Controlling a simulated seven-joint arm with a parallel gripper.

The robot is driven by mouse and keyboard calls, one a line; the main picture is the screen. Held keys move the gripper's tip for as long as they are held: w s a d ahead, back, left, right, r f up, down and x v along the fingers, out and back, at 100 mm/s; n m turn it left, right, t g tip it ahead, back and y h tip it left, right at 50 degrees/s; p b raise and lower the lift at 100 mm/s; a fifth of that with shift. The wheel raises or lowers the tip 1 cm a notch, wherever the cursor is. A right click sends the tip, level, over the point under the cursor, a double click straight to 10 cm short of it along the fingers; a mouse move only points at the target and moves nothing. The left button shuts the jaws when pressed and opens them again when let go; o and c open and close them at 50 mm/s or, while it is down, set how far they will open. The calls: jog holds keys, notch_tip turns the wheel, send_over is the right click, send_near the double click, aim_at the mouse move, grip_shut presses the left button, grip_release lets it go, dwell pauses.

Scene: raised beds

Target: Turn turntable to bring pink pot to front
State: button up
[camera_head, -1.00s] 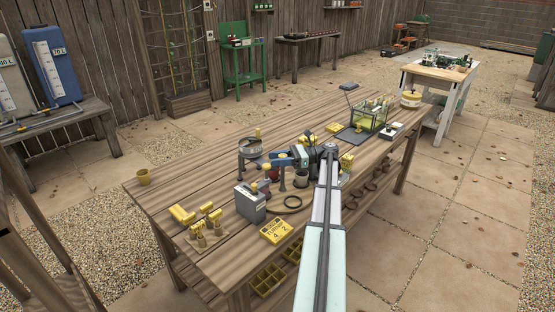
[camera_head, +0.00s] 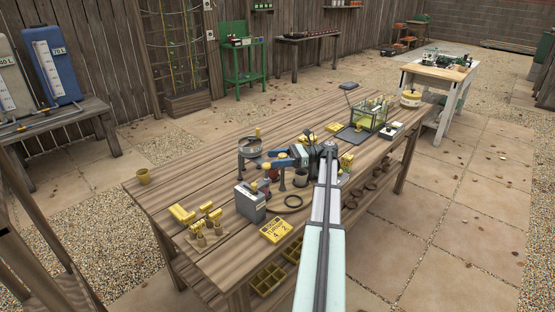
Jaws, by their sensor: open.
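My gripper (camera_head: 273,159) is open, with blue fingers, above the middle of the wooden table. No object is visible between the fingers.
A glass tank (camera_head: 369,115) is at the back right. The table's left part is mostly clear.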

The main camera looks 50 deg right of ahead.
notch_tip(320, 180, up, 10)
dwell(0.6)
jog(key=shift+s+d, duration=0.15)
jog(key=s+a+f+m+t+h, duration=0.3)
jog(key=s+f+m, duration=0.15)
jog(key=s, duration=0.25)
jog(key=s+a+f+m+t+h, duration=0.3)
jog(key=s+f, duration=0.2)
jog(key=s, duration=0.1)
jog(key=d+m+t+h, duration=0.2)
jog(key=d+m+h, duration=0.4)
jog(key=h, duration=0.5)
jog(key=w+d+n, duration=0.1)
jog(key=w, duration=1.3)
jog(key=shift+d+f+y, duration=0.25)
jog(key=shift+f+y, duration=0.1)
jog(key=shift+y, duration=0.05)
jog(key=shift+w+n, duration=0.1)
jog(key=shift+n, duration=0.15)
